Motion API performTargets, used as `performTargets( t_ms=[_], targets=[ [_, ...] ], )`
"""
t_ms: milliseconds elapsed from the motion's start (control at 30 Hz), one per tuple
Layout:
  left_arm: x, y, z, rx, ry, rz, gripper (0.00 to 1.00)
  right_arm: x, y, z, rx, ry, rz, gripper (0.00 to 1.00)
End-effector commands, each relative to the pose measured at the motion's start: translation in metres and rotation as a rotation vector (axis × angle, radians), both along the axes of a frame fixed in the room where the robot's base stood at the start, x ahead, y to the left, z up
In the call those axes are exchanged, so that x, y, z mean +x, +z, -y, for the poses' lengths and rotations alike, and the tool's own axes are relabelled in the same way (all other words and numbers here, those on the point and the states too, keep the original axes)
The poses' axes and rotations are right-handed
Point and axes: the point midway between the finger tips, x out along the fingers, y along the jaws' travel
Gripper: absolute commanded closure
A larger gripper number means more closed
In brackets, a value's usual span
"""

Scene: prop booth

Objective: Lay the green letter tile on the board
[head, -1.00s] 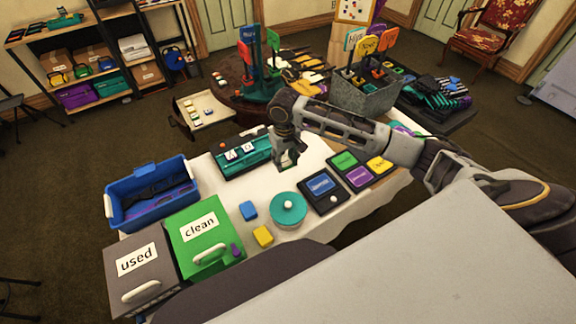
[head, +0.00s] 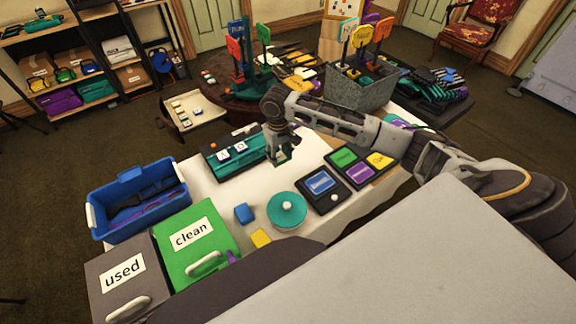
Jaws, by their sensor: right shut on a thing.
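My right gripper (head: 281,157) hangs over the white-topped table, just off the right end of a teal board (head: 213,167). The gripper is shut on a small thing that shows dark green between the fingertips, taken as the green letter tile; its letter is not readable. The board carries two white letter tiles (head: 241,147) and a red knob near its back edge. Whether the held tile touches the table or board cannot be told. My left gripper is not in view.
A blue tub (head: 137,225) and a green "clean" box (head: 198,243) are at the left.

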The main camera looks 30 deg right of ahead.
Motion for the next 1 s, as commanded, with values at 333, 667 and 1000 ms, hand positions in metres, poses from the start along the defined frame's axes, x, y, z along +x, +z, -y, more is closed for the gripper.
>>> performTargets(
  t_ms=[333, 667, 1000],
  targets=[
    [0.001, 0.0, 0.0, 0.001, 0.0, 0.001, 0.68, 0.0, -0.012, 0.0, 0.0, 0.0, -0.001, 0.74],
    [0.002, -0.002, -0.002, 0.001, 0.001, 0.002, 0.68, -0.001, -0.054, 0.0, 0.0, 0.0, -0.001, 0.74],
    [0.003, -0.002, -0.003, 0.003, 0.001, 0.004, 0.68, 0.0, -0.063, 0.0, 0.0, 0.0, 0.0, 0.74]
  ],
)
